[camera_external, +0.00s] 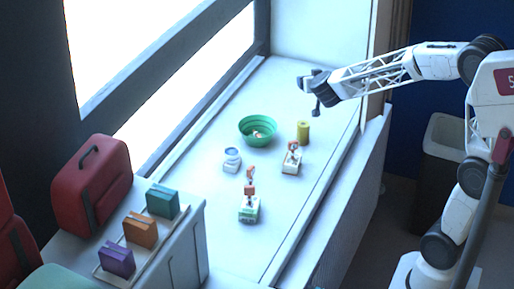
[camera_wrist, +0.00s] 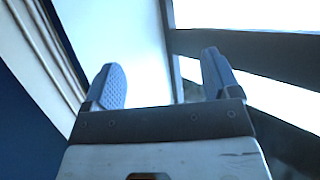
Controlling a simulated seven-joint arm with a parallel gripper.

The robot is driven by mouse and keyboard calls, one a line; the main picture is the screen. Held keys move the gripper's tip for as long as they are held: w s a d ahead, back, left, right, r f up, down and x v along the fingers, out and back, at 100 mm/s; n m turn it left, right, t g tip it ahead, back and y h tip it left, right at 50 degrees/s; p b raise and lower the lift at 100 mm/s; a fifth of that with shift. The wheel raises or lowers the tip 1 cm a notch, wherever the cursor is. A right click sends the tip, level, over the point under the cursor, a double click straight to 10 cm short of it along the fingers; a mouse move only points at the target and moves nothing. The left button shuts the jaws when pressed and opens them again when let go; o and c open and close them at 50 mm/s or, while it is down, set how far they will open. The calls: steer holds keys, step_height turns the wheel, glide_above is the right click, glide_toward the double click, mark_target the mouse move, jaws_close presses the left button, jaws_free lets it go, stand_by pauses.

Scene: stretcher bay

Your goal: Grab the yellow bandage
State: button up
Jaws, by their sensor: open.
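The yellow bandage (camera_external: 303,133) is a small upright yellow cylinder on the white counter, right of the green bowl (camera_external: 257,131). My gripper (camera_external: 309,92) is in the air above the far part of the counter, higher than the bandage and apart from it. In the wrist view my gripper (camera_wrist: 160,85) shows two grey fingers spread wide with nothing between them. The bandage does not show in the wrist view, which faces the wall and window.
Near the bandage stand a small figure-like item (camera_external: 291,158), another on a green base (camera_external: 249,205), and a white-blue jar (camera_external: 231,160). A red case (camera_external: 91,185) and teal, orange and purple boxes are at left. The counter (camera_external: 325,190) is clear at right.

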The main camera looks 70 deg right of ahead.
glide_toward(304, 126)
steer(key=x, duration=0.4)
steer(key=shift+s+d+r, duration=0.1)
steer(key=shift+s+r, duration=0.05)
steer(key=shift+r, duration=0.1)
steer(key=shift+x, duration=1.3)
steer(key=shift+f, duration=0.1)
steer(key=shift+x, duration=2.5)
steer(key=shift+f, duration=0.1)
steer(key=c, duration=1)
